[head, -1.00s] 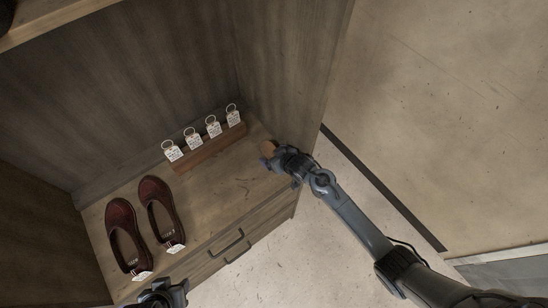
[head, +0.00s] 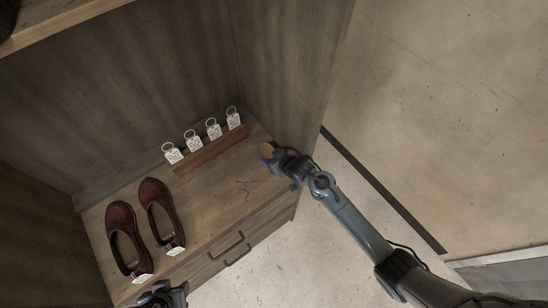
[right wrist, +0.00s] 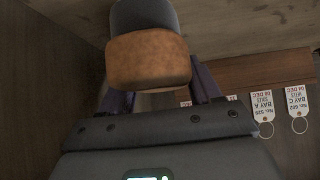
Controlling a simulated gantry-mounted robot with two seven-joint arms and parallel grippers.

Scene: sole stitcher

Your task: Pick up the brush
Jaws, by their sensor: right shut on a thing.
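The brush has a brown, leather-like end (right wrist: 148,60) and a dark grey part behind it, at the top middle of the right wrist view. In the head view, its brown end (head: 267,151) shows at the shelf's right side. My right gripper (head: 276,158) is shut on the brush, with a finger on each side of it in the wrist view. The brush's lower parts are hidden. My left gripper (head: 163,294) shows only partly at the bottom edge of the head view, and its fingers cannot be made out.
A pair of dark red shoes (head: 158,208) with tags stands on the left of the wooden shelf (head: 222,205). A wooden block with several ringed tags (head: 210,155) is at the back. A side wall (head: 290,70) rises close to my right gripper. The shelf's middle is clear.

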